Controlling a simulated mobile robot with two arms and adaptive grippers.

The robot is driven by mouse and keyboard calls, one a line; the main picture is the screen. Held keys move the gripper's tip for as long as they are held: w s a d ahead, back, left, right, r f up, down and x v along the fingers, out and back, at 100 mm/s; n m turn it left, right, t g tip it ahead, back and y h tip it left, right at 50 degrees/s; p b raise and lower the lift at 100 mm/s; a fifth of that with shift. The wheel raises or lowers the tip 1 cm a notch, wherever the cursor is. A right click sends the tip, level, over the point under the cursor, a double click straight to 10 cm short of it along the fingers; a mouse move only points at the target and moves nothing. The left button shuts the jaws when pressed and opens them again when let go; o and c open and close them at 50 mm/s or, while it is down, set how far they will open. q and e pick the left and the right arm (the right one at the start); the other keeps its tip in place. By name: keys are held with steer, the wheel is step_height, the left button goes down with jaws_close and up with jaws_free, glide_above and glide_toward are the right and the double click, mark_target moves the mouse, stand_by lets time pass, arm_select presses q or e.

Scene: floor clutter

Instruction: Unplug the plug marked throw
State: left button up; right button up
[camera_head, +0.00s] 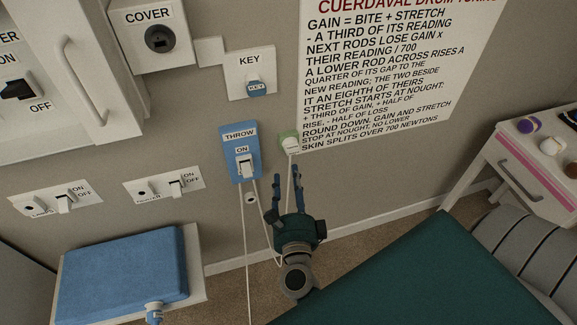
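A blue plate (251,133) marked THROW is on the wall, with a white switch (244,165) labelled ON. I cannot read a mark on this plug. My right gripper (283,184) is below the plug, its two blue fingers pointing up and apart. It looks open, and the cord passes down near or between the fingers. It does not touch the plug. My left gripper is not in view.
A KEY plate (248,85) and COVER box (149,36) are above left. Thin cords hang below the THROW plate. A blue padded tray (120,280) stands lower left, a teal surface (420,275) lower right, and a white drawer table (530,160) at right.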

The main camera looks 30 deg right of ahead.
steer(key=shift+v, duration=2.15)
steer(key=a+f+n+g+y, duration=0.1)
steer(key=a+f+n+y, duration=0.25)
steer(key=f+n, duration=0.35)
steer(key=a+f+n+y, duration=0.3)
steer(key=a+f+n, duration=0.15)
steer(key=f, duration=0.45)
steer(key=s+a+f+n+g+y, duration=0.1)
steer(key=s+a+f+n+g, duration=0.1)
steer(key=s+f+n, duration=0.45)
steer(key=s+a+f+n+g+y, duration=0.2)
steer(key=s+f+g, duration=0.1)
steer(key=f, duration=0.7)
steer(key=s+d+f+n+g, duration=0.3)
steer(key=s+f, duration=0.2)
steer(key=s, duration=0.4)
steer(key=s+d+f+n+g+h, duration=0.1)
steer(key=s+d+f+n+g, duration=0.2)
steer(key=s+f, duration=0.3)
steer(key=s+d+f+n+g, duration=0.2)
steer(key=s+d+f+n, duration=0.2)
steer(key=s, duration=0.8)
step_height(320, 180, down, 3)
steer(key=shift+d+r+n+g, duration=0.2)
steer(key=shift+r+n+g, duration=0.05)
steer(key=shift+n+g, duration=0.15)
steer(key=shift+h, duration=0.25)
